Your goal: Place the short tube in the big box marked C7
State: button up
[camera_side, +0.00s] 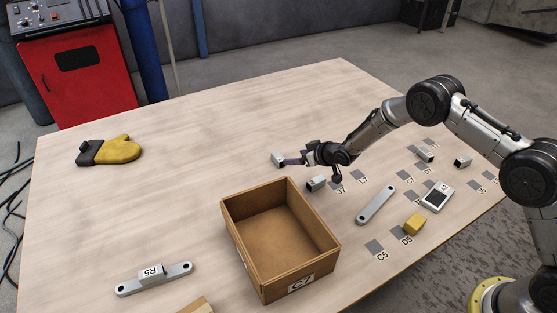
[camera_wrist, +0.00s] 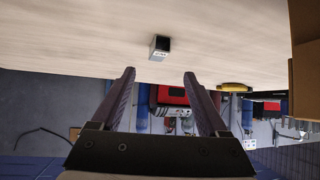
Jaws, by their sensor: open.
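A short square metal tube (camera_side: 278,160) lies on the table just ahead of my gripper's fingertips (camera_side: 293,161). In the wrist view the tube (camera_wrist: 160,48) shows a dark open end and a small label, centred beyond the fingers. My gripper (camera_wrist: 159,74) is open and empty, pointing left low over the table; the tube looks apart from the fingers. A second similar tube (camera_side: 316,184) sits below my wrist in the side view. The big open brown box marked C7 (camera_side: 301,284) stands at the front centre and looks empty. Its wall (camera_wrist: 304,75) shows at the wrist view's right edge.
A yellow mitt (camera_side: 116,150) lies far left. A flat bar with a block marked R5 (camera_side: 153,275) lies front left. At right are a grey bar (camera_side: 376,205), a yellow block (camera_side: 415,224), a white device (camera_side: 437,196) and more small tubes (camera_side: 463,161).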

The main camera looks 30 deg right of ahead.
aim_at(280, 157)
jog(key=shift+x, duration=5.25)
jog(key=shift+w+d+r, duration=0.15)
grip_shut()
